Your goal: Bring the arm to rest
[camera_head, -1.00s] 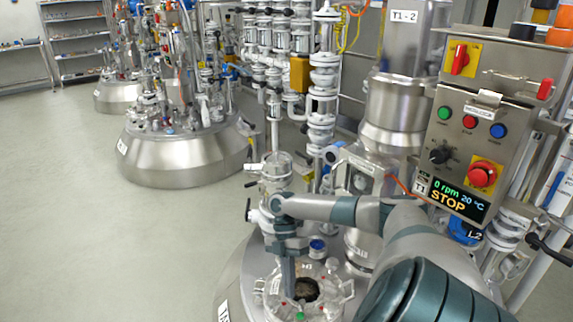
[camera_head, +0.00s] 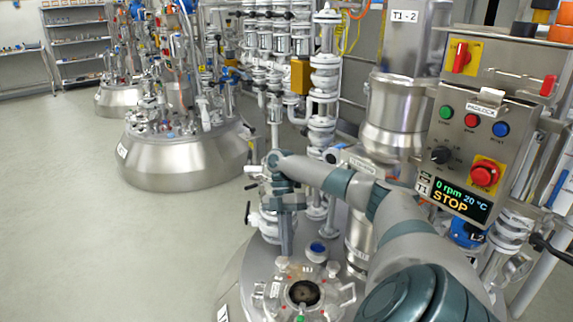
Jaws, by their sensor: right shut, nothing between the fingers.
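My right arm (camera_head: 405,225) reaches in from the lower right over the near reactor vessel. My right gripper (camera_head: 287,250) points down, its fingers shut with nothing between them. It is above and behind the round open port (camera_head: 303,293) in the vessel's lid, with clear space between fingertips and port. The glass and white pipe fitting (camera_head: 272,222) stands just behind the gripper and is partly covered by it. My left gripper is not in view.
The control panel (camera_head: 470,160) reads "0 rpm 20 °C STOP" and stands right of my arm. A steel column (camera_head: 395,110) and white valve pipes (camera_head: 322,110) rise behind the arm. Other steel reactors (camera_head: 185,160) stand farther back. The floor (camera_head: 70,220) at left is clear.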

